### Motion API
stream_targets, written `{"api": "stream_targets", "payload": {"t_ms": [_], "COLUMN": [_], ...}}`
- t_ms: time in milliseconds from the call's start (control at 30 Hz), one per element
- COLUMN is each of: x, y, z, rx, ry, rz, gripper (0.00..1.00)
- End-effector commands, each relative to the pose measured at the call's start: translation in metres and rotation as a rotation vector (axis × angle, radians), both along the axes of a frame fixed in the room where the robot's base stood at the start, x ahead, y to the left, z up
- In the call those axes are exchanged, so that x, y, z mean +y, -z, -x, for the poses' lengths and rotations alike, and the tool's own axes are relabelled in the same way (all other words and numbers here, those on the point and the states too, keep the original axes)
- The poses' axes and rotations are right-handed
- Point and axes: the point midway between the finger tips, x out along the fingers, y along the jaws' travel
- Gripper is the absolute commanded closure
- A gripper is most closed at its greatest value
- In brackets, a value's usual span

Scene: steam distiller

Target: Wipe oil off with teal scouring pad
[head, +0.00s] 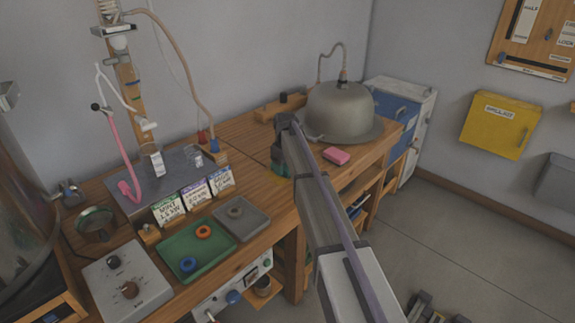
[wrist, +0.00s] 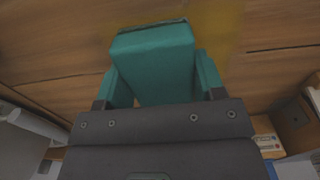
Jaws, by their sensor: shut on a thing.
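The teal scouring pad (wrist: 153,62) is a block held between the two fingers of my gripper (wrist: 160,85) in the wrist view. In the head view my gripper (head: 283,158) is low over the wooden bench, mostly hidden by my arm, with a bit of teal beside it. A yellow oil patch (wrist: 222,32) lies on the wood beside and beyond the pad in the wrist view. A small part of the oil (head: 281,179) also shows in the head view. I cannot tell whether the pad touches the wood.
A pink sponge (head: 337,155) lies on the bench right of my gripper, before a grey metal dome (head: 345,108). A grey tray (head: 241,222) and a green tray (head: 190,262) with rings sit nearer. Small labelled cards (head: 195,193) stand left of my gripper.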

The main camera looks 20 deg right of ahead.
Motion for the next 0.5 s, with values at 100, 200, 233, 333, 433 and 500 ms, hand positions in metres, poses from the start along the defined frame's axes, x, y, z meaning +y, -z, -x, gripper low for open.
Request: {"api": "stream_targets", "payload": {"t_ms": [100, 200, 233, 333, 433, 500], "x": [0.008, 0.019, 0.022, 0.030, 0.032, 0.033], "y": [0.001, 0.002, 0.002, 0.003, 0.003, 0.003], "z": [0.006, 0.012, 0.014, 0.019, 0.020, 0.020], "rx": [0.000, 0.000, 0.000, 0.001, 0.001, 0.001], "ry": [-0.001, -0.003, -0.003, -0.001, -0.001, -0.001], "rz": [0.000, 0.000, 0.000, -0.001, -0.002, -0.002], "gripper": [0.59, 0.59, 0.59, 0.59, 0.59, 0.59]}}
